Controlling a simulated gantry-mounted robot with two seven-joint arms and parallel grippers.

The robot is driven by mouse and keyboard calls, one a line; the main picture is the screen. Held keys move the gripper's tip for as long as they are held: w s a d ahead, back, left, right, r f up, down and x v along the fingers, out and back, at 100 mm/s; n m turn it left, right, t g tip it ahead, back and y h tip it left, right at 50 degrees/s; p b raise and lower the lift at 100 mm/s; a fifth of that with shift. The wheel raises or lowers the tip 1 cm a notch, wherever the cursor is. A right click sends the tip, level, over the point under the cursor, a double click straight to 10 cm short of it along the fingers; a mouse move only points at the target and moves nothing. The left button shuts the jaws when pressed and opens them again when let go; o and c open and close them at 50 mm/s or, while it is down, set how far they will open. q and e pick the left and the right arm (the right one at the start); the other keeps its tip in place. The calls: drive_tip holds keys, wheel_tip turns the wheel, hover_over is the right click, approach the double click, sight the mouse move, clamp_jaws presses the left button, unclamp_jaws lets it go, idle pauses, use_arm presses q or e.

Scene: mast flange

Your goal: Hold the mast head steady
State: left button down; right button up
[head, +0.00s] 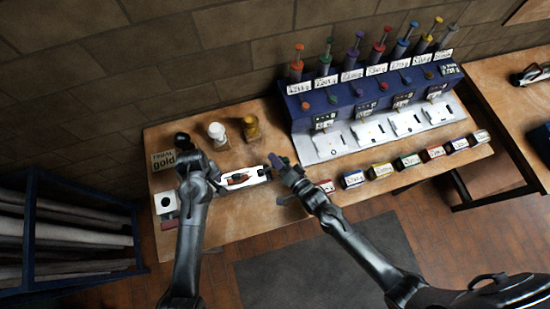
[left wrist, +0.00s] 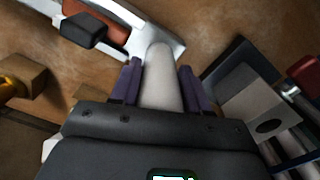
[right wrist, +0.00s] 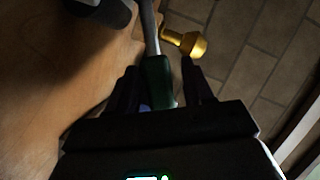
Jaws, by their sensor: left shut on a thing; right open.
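My left gripper (left wrist: 157,85) is shut on a pale grey cylinder (left wrist: 160,75), which stands between its purple fingertips in the left wrist view. I cannot tell for sure whether this cylinder is the mast head. In the head view my left gripper (head: 183,142) is over the left end of the bench and hides what it holds. My right gripper (head: 277,163) is open to its right, above a white piece with a red-brown part (head: 240,178). In the right wrist view a dark green handle with a grey shaft (right wrist: 156,80) shows between its fingers (right wrist: 160,85); contact is unclear.
A white-topped bottle (head: 217,132) and a gold-coloured one (head: 250,127) stand behind the grippers. A blue rack (head: 375,100) with several coloured-handled tools stands right, with small labelled boxes (head: 381,171) along the front edge. A "gold" sign (head: 163,160) is at left.

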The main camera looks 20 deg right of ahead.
drive_tip(key=shift+w+a, duration=0.15)
drive_tip(key=shift+w, duration=0.3)
clamp_jaws()
